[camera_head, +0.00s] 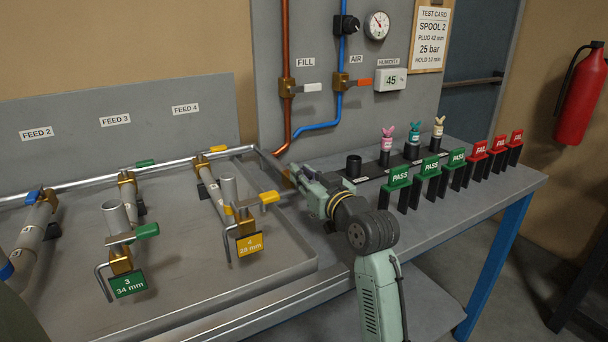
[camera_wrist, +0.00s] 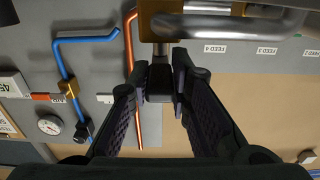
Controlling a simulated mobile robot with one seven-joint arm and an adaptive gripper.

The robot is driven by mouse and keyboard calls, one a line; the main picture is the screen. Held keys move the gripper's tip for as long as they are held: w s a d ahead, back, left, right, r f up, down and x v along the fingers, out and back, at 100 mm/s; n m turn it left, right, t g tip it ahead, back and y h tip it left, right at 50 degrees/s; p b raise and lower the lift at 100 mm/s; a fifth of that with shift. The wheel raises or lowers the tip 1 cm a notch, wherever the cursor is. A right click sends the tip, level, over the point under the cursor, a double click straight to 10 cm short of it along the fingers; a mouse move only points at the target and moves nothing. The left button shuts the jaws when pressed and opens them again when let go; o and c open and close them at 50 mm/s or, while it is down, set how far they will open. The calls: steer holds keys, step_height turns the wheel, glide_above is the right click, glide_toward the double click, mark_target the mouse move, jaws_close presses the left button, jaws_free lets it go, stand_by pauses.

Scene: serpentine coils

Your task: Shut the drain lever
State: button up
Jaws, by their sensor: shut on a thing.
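The drain lever (camera_wrist: 160,84), a dark handle on a short metal stem, hangs from a brass valve body (camera_wrist: 165,28) in the wrist view. My gripper (camera_wrist: 162,72) is closed around this handle, one finger on each side. In the head view my gripper (camera_head: 300,176) is at the right corner of the grey tray, at the end of the steel pipe. A little brass shows beside the fingers there. The lever itself is hidden behind my gripper in that view, and its exact angle cannot be told.
The grey tray (camera_head: 190,300) on the left holds feed valves with coloured levers; the yellow-tagged valve (camera_head: 247,240) is nearest. Copper (camera_head: 286,70) and blue pipes rise behind my gripper. A black socket (camera_head: 354,166), animal-topped pegs and PASS/FAIL tags stand on the bench to the right.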

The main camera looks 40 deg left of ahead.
jaws_close()
stand_by(0.3)
steer(key=n+g+b, duration=0.1)
steer(key=w+g+b, duration=0.1)
steer(key=shift+d+f+n+g+y, duration=0.15)
steer(key=shift+f+n+g+y, duration=0.15)
steer(key=shift+n+y, duration=0.1)
steer(key=n+g+b, duration=0.1)
steer(key=w+n+g+b, duration=0.1)
steer(key=g, duration=0.1)
steer(key=shift+r+y, duration=0.1)
steer(key=shift+y, duration=0.2)
steer(key=shift+w+r+n+g+b, duration=0.15)
steer(key=shift+n+g+b, duration=0.25)
steer(key=shift+g, duration=0.3)
steer(key=o, duration=0.7)
jaws_free()
